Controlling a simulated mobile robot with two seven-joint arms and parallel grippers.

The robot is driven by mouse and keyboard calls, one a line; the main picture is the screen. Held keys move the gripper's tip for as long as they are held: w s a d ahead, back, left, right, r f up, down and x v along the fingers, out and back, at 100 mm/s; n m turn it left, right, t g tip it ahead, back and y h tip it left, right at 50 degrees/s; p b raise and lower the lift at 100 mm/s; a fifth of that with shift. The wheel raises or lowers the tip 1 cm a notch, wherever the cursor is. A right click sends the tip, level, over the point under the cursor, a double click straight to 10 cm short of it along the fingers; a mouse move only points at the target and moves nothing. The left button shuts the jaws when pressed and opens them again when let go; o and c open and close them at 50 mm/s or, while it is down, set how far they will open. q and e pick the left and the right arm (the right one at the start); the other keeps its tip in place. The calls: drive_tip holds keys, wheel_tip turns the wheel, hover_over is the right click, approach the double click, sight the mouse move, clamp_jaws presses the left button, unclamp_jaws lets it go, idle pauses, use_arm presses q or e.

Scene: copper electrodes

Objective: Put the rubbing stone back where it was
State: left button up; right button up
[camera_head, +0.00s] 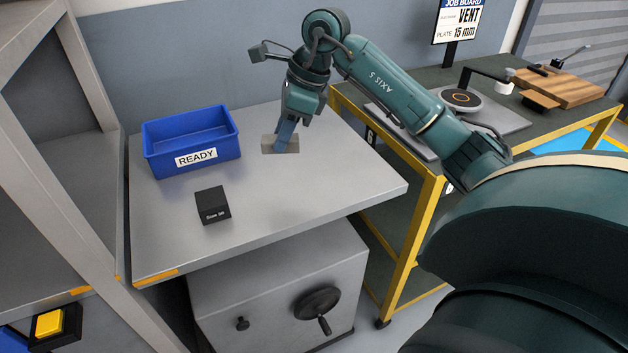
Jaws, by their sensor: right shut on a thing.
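A small grey-tan block, which looks like the rubbing stone (269,147), is at the back middle of the grey steel table (300,195). My right gripper (285,138) points down and is shut on it, with a finger covering part of its face. I cannot tell whether the stone touches the tabletop or hangs just above it. My left gripper is not in view.
A blue bin marked READY (190,142) stands left of the stone. A black block with small white lettering (212,205) sits in front of the bin. The table's front right is clear. A yellow-framed bench (425,180) adjoins on the right.

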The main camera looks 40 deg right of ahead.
drive_tip(key=shift+d+f, duration=0.2)
wheel_tip(320, 180, down, 10)
drive_tip(key=shift+d+r, duration=0.1)
drive_tip(key=shift+r, duration=0.05)
drive_tip(key=shift+s+f, duration=0.1)
drive_tip(key=shift+f, duration=0.1)
drive_tip(key=o, duration=0.9)
drive_tip(key=v, duration=1.2)
drive_tip(key=shift+r, duration=0.25)
